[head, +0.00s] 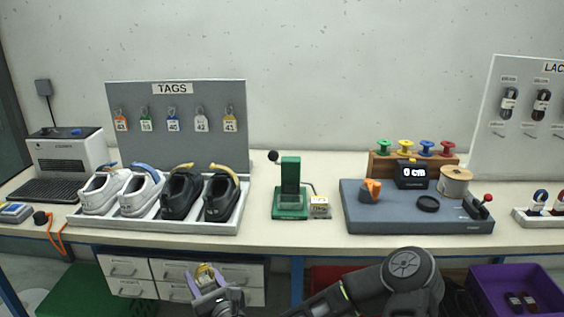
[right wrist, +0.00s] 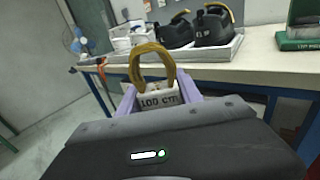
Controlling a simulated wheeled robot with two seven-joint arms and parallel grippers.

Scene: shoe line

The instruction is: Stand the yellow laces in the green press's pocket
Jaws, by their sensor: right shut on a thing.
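The yellow laces (right wrist: 152,66) are a looped bundle with a white band reading 100 cm. My right gripper (right wrist: 158,98) is shut on that band between its lilac fingers, with the loop standing up. In the head view the right gripper (head: 216,285) is low, in front of the bench, and the laces (head: 206,270) show small in it. The green press (head: 290,188) stands on the bench with a black-knobbed lever and a clear pocket at its front. It is cut off at the right of the right wrist view (right wrist: 303,36). My left gripper is not in view.
A white tray (head: 152,224) of white and black shoes stands left of the press. A small labelled block (head: 320,208) sits by the press, and a grey station (head: 420,226) is to the right. The bench's front edge (head: 290,240) lies between the gripper and the press.

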